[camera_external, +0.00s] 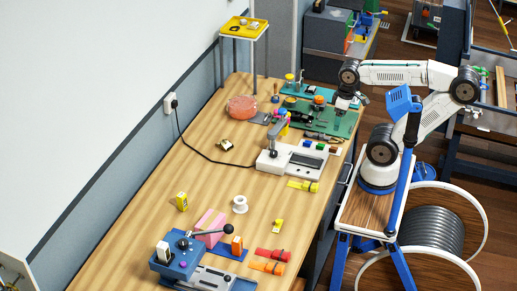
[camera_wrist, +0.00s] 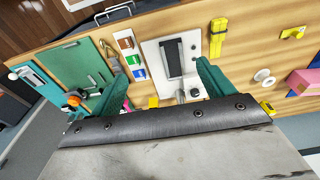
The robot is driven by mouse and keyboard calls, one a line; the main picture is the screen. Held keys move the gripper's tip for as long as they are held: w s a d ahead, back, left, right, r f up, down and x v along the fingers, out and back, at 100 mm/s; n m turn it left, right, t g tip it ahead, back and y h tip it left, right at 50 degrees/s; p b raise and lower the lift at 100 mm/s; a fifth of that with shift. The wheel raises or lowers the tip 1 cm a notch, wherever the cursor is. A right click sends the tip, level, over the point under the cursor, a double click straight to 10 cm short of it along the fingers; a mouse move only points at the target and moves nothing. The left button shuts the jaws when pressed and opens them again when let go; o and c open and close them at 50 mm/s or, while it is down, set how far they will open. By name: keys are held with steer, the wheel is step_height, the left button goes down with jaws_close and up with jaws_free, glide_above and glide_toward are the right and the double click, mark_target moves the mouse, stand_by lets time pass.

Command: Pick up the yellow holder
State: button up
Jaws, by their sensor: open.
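Several yellow things lie on the wooden table, and I cannot tell for sure which is the holder. A flat yellow strap-like piece (camera_external: 303,185) lies by the front edge, and it also shows in the wrist view (camera_wrist: 217,38). A small yellow piece with a dark part (camera_external: 277,226) lies nearer the camera; it shows in the wrist view too (camera_wrist: 293,32). A yellow box (camera_external: 181,201) stands near the wall side. My gripper (camera_wrist: 164,70) is open and empty, its green fingers apart above the table. In the external view my gripper (camera_external: 346,101) hangs over the green mat.
A white device with a screen (camera_external: 306,161) stands mid-table. A white spool (camera_external: 240,204), a pink block (camera_external: 211,225), a blue lever fixture (camera_external: 186,253) and red straps (camera_external: 272,255) lie nearer the camera. A yellow tray (camera_external: 244,26) stands on a tall stand behind.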

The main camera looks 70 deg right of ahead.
steer(key=shift+c, duration=0.3)
steer(key=c, duration=0.6)
steer(key=shift+o, duration=0.2)
